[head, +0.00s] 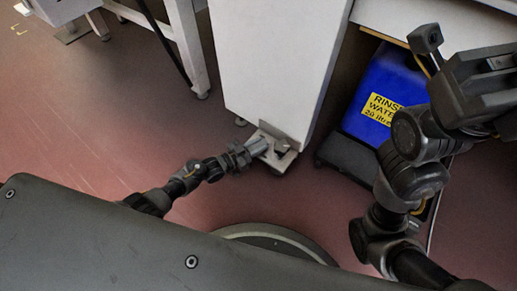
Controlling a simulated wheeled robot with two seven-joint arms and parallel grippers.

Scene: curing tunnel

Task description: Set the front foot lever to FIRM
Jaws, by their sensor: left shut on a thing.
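The front foot lever (283,147) is a small grey metal piece low at the foot of the white cabinet (275,65), just above the floor. My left gripper (262,147) reaches it from the left and is shut on it; the jaws cover part of the lever. No FIRM marking can be read, so the lever's setting cannot be told. My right gripper (488,82) is raised at the right edge of the view, away from the lever. Its jaws are not clear enough to tell open from shut.
White table legs (188,45) and a hanging dark cable stand at the upper left. The reddish floor (85,120) at left is clear.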

